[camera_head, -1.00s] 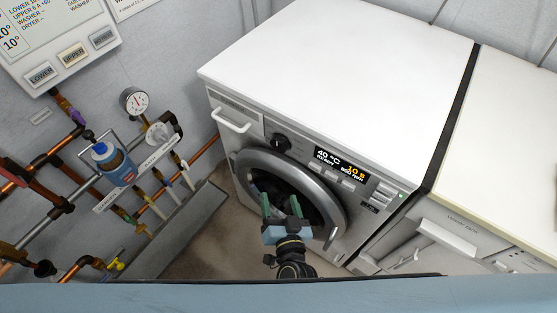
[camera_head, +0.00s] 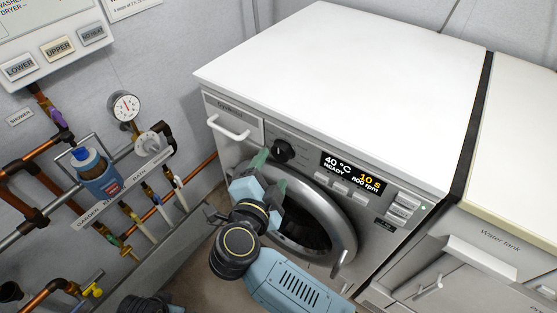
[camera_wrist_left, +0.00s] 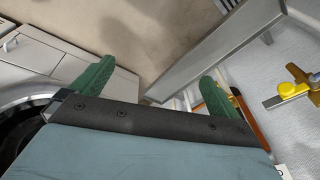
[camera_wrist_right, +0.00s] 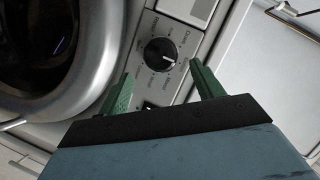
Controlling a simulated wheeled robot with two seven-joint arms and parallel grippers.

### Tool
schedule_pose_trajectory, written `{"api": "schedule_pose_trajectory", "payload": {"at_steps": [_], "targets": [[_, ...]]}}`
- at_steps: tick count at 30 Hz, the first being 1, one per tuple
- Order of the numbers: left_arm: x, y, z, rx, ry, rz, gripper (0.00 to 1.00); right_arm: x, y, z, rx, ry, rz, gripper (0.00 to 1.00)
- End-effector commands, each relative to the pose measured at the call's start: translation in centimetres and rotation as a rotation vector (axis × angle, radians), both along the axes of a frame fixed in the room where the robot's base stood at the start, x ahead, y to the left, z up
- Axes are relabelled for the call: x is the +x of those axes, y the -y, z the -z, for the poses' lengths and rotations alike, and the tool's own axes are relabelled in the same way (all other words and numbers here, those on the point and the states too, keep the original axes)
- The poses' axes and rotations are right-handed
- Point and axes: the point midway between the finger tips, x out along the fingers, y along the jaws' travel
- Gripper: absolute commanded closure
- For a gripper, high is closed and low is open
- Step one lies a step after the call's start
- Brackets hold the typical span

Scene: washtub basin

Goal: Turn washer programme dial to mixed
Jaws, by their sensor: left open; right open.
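The washer (camera_head: 340,60) is white with a grey front. Its black round programme dial (camera_head: 283,150) sits at the upper left of the front, between the drawer and the display. In the right wrist view the dial (camera_wrist_right: 160,51) has a white pointer mark and printed labels around it, too small to read surely. My right gripper (camera_head: 268,168) is open just below the dial; in its wrist view its green fingers (camera_wrist_right: 160,85) are spread on either side below the dial, apart from it. My left gripper (camera_wrist_left: 155,85) is open and empty, seen in its own wrist view.
The display (camera_head: 351,172) reads 40 °C, READY, 10 s, 800 rpm. The round door (camera_head: 345,225) lies below the dial, and the drawer handle (camera_head: 228,127) to its left. Pipes, a gauge (camera_head: 125,107) and a blue bottle (camera_head: 98,175) occupy the left wall.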

Motion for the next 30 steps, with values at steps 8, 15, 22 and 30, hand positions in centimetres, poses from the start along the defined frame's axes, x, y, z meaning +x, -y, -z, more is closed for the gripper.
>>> {"api": "schedule_pose_trajectory", "payload": {"at_steps": [8,15,22,30], "targets": [[1.0,1.9,-2.8,-0.025,0.021,0.002,0.0,4.3,1.3,1.1,-0.001,0.003,-0.001,0.34],[1.2,2.4,-4.0,-0.031,0.024,0.002,0.0,5.5,1.7,1.3,0.0,0.0,0.0,0.34],[1.2,2.4,-4.1,-0.031,0.025,0.002,0.0,5.6,1.7,1.3,0.0,0.0,-0.001,0.34],[1.2,2.4,-4.1,-0.032,0.025,0.002,0.0,5.6,1.7,1.3,0.0,0.0,-0.001,0.65]]}}
